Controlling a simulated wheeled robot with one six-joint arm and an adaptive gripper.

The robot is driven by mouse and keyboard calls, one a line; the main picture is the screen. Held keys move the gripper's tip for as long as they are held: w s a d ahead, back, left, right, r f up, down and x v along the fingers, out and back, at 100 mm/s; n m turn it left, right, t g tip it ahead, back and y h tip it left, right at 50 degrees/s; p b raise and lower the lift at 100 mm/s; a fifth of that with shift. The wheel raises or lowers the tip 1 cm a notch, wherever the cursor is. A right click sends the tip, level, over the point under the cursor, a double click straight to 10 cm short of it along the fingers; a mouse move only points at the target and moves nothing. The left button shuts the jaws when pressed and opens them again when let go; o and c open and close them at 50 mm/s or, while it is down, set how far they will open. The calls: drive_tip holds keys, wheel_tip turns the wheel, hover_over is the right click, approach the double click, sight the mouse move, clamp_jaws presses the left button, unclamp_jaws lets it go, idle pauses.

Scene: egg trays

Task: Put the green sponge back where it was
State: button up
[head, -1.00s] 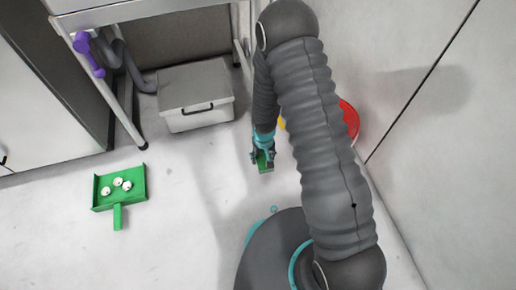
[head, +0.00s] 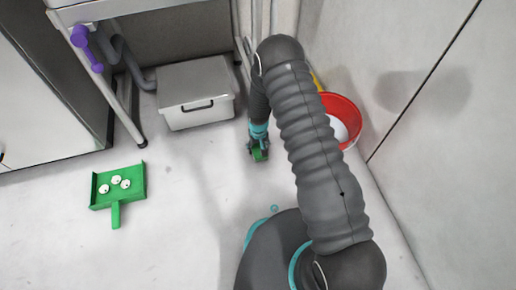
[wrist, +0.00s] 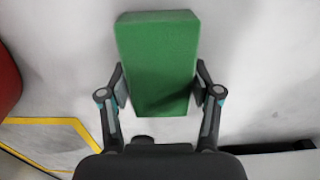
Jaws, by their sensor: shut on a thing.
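The green sponge (wrist: 157,62) is a rectangular block between the two fingers of my gripper (wrist: 160,92) in the wrist view. The fingers press on its two long sides. In the head view my gripper (head: 258,149) points down near the middle of the floor, and a small part of the sponge (head: 259,155) shows below it. The arm hides part of the area behind the gripper. I cannot tell whether the sponge touches the floor.
A green dustpan (head: 97,190) with several round white things lies on the floor at left. A grey lidded box (head: 196,82) stands under the table. A red bucket (head: 352,112) with something white inside stands at right by the wall. The floor between dustpan and gripper is clear.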

drive_tip(key=shift+f, duration=0.1)
drive_tip(key=shift+f, duration=0.1)
drive_tip(key=o, duration=1.3)
